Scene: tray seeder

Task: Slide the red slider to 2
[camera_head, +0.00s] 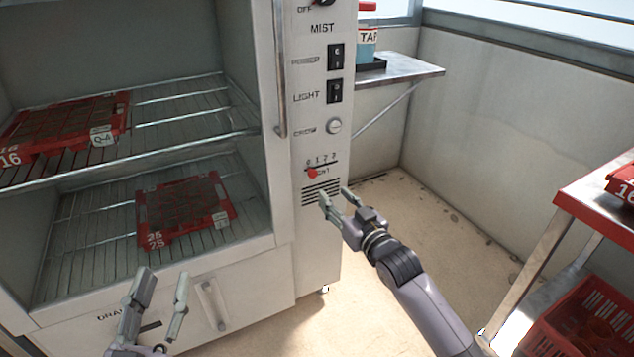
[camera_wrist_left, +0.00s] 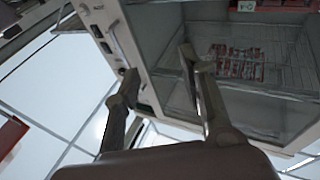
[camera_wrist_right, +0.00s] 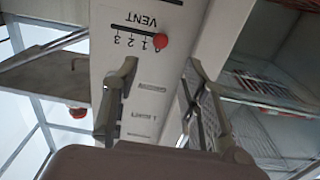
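The red slider (camera_head: 312,173) is a small round knob on the VENT scale of the cabinet's control panel (camera_head: 320,222). It sits at the 0 end of the scale, whose marks run 0 to 3. In the right wrist view the scale appears turned over, with the red knob (camera_wrist_right: 160,41) at the 0 end. My right gripper (camera_head: 334,195) is open and empty, just below and right of the slider, apart from it. My left gripper (camera_head: 166,274) is open and empty in front of the cabinet's lower part.
The panel also carries MIST and LIGHT switches (camera_head: 335,92) above the scale. A door handle (camera_head: 279,68) runs beside the panel. Red seed trays (camera_head: 185,212) lie on the wire shelves. A metal shelf (camera_head: 405,72) and a red cart (camera_head: 590,190) stand to the right.

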